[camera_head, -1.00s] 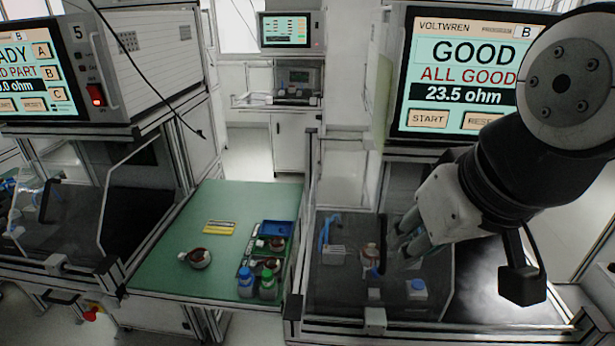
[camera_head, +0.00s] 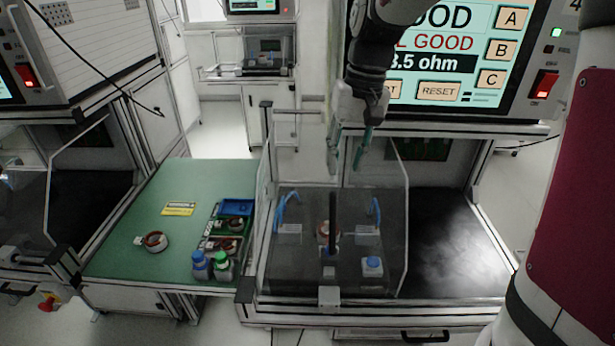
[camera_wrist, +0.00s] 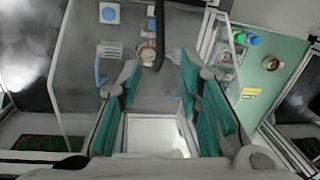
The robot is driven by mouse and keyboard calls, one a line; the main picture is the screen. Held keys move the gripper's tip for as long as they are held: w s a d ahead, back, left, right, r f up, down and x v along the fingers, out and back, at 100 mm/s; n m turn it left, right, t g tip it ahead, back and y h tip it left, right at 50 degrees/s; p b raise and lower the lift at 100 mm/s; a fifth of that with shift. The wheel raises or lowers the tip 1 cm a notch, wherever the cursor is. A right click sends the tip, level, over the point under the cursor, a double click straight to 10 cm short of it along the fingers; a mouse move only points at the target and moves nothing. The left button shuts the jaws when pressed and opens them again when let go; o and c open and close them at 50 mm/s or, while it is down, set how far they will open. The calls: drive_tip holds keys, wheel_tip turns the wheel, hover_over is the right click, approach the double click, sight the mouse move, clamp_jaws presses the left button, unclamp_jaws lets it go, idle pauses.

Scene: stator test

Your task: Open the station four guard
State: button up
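The station four guard (camera_head: 393,245) is a clear, tinted panel over the left part of the station. Behind it show a copper-coloured stator (camera_head: 322,232), blue-lead connectors and a blue-topped button box (camera_head: 372,265). A dark upright bar (camera_head: 332,212), possibly the guard's handle, stands in front of the stator; it also shows in the wrist view (camera_wrist: 159,35). My gripper (camera_head: 346,165) is above and behind the bar in the head view, apart from it, with teal fingers pointing down. In the wrist view my gripper (camera_wrist: 158,75) is open, with nothing between its fingers.
A tester screen (camera_head: 440,60) reading GOOD is above the station. A dark mat (camera_head: 450,240) on the right is bare. The green table (camera_head: 130,210) at left holds a stator (camera_head: 152,241), a parts tray (camera_head: 215,222) and blue- and green-capped bottles. A frame post (camera_head: 265,150) stands between.

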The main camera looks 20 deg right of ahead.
sight(334, 208)
drive_tip(key=f, duration=0.4)
drive_tip(key=a+f+p, duration=0.1)
drive_tip(key=f, duration=0.8)
drive_tip(key=shift+w+a+f+p, duration=0.1)
drive_tip(key=shift+a+f+p, duration=0.25)
clamp_jaws()
